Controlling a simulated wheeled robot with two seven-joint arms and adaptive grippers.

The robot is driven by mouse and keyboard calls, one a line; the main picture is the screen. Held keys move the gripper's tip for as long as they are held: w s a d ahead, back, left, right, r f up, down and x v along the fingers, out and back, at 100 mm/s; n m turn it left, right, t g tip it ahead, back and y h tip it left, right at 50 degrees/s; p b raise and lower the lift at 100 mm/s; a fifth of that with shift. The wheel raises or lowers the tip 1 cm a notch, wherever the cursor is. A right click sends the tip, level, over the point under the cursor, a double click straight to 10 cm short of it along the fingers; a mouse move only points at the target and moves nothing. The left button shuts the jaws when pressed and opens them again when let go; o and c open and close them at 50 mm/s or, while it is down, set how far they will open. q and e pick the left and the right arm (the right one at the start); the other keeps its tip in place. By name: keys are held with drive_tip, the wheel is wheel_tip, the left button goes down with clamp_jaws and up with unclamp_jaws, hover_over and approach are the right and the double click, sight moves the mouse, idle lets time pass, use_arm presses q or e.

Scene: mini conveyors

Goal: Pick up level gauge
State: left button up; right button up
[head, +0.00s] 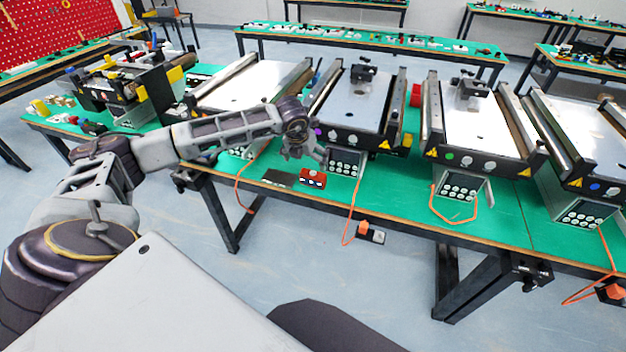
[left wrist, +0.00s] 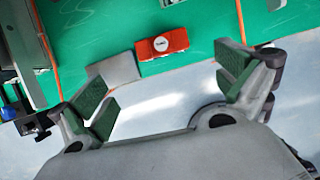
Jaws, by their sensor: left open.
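The level gauge appears to be the small red block (head: 312,178) lying on the green table near its front edge. In the left wrist view the red level gauge (left wrist: 162,44) shows a white window on its face. It lies beyond the fingertips, towards the top middle of that picture. My left gripper (head: 304,150) is above the table near the level gauge. In the left wrist view my left gripper (left wrist: 170,92) has its green-padded fingers wide apart with nothing between them. My right gripper is in neither view.
A flat grey plate (head: 278,179) lies just left of the level gauge. A mini conveyor (head: 352,100) with a button box (head: 345,162) stands behind. An orange cable (head: 353,205) hangs over the table edge to the right. More conveyors stand along the table.

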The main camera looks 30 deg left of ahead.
sight(312, 173)
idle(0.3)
use_arm(q)
drive_tip(key=x, duration=0.7)
drive_tip(key=shift+d+p, duration=0.1)
drive_tip(key=shift+p, duration=0.3)
drive_tip(key=shift+x, duration=0.85)
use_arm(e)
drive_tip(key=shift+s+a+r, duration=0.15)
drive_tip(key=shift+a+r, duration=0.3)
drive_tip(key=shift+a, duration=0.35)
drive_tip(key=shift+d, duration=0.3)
use_arm(q)
drive_tip(key=shift+f, duration=0.15)
drive_tip(key=shift+p+x, duration=0.4)
drive_tip(key=shift+x, duration=2)
drive_tip(key=shift+w, duration=0.2)
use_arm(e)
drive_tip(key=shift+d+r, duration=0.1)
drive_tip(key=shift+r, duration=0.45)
